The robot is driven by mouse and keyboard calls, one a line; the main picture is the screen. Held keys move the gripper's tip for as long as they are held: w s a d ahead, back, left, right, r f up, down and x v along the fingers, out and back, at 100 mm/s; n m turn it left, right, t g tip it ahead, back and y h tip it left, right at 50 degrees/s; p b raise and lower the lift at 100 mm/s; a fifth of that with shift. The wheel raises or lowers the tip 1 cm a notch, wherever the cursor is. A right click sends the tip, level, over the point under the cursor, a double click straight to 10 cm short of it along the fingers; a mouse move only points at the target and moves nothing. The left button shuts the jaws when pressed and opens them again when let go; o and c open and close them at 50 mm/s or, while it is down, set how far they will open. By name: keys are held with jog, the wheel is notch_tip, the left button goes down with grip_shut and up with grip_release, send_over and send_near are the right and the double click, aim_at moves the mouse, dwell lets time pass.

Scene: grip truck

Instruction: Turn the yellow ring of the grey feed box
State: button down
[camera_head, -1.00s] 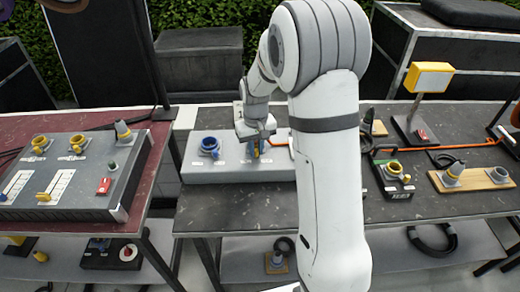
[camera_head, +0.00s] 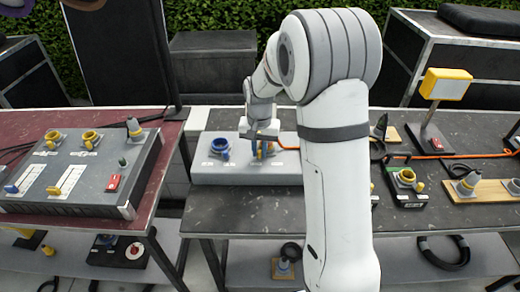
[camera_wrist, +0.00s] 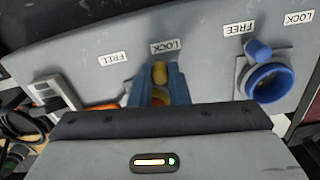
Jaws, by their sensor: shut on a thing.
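The grey feed box (camera_head: 245,174) lies on the dark table. My gripper (camera_head: 264,148) is over its right part, with blue fingers. In the wrist view the fingers (camera_wrist: 160,84) close from both sides on the lug of the yellow ring (camera_wrist: 160,72). The lug points toward the LOCK label (camera_wrist: 168,46), with the FREE label (camera_wrist: 113,58) to its left. The rest of the ring is mostly hidden by my fingers and gripper body. A blue ring (camera_wrist: 270,82) with a blue lug sits beside it on the same box; it also shows in the head view (camera_head: 220,147).
A grey control desk (camera_head: 80,190) with two yellow rings stands on the left table. An orange cable (camera_head: 285,146) leaves the box's right side. Small devices and a yellow lamp (camera_head: 446,84) stand to the right. My arm hides the middle of the table.

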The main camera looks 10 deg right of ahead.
aim_at(259, 152)
jog(key=c, duration=1.4)
grip_release()
notch_tip(259, 152, up, 8)
jog(key=shift+f+b, duration=0.25)
jog(key=shift+b, duration=0.05)
jog(key=shift+r, duration=0.2)
jog(key=shift+s+r, duration=0.15)
jog(key=shift+s, duration=0.05)
jog(key=s+d+r+n+t, duration=0.1)
jog(key=s, duration=0.7)
jog(key=s+d+r+n+t, duration=0.1)
jog(key=s, duration=0.8)
jog(key=s+d+r+n, duration=0.1)
jog(key=s, duration=0.7)
jog(key=shift+s+r+n+t, duration=0.2)
jog(key=shift+r+n+t, duration=0.15)
jog(key=shift+n+t, duration=0.05)
